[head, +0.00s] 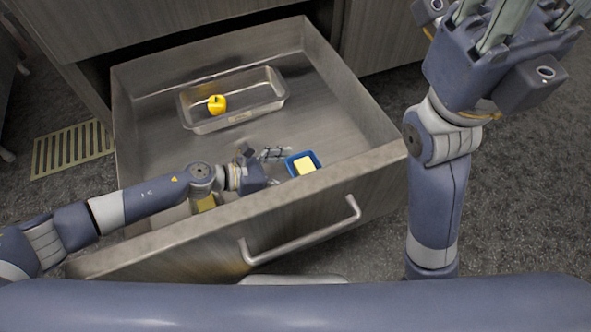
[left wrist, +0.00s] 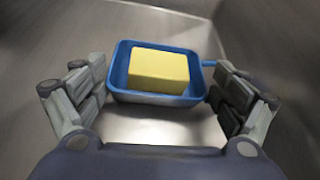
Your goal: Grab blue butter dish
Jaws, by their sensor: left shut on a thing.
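The blue butter dish (head: 291,163) sits in the open drawer near its front wall. It holds a yellow block of butter (head: 305,165). In the left wrist view the dish (left wrist: 150,98) lies between the fingers, with a small handle on its right side. My left gripper (head: 274,158) reaches into the drawer from the left and is shut on the dish. Its fingers are at the dish's two sides. My right gripper (head: 515,22) is raised at the upper right, away from the drawer, its fingertips cut off by the picture's edge.
The open drawer (head: 345,120) has a raised front with a metal handle (head: 305,235). A metal loaf pan (head: 245,118) with a yellow object (head: 217,104) stands farther back. Another yellowish item (head: 205,203) lies partly hidden under my left arm. The drawer's right part is clear.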

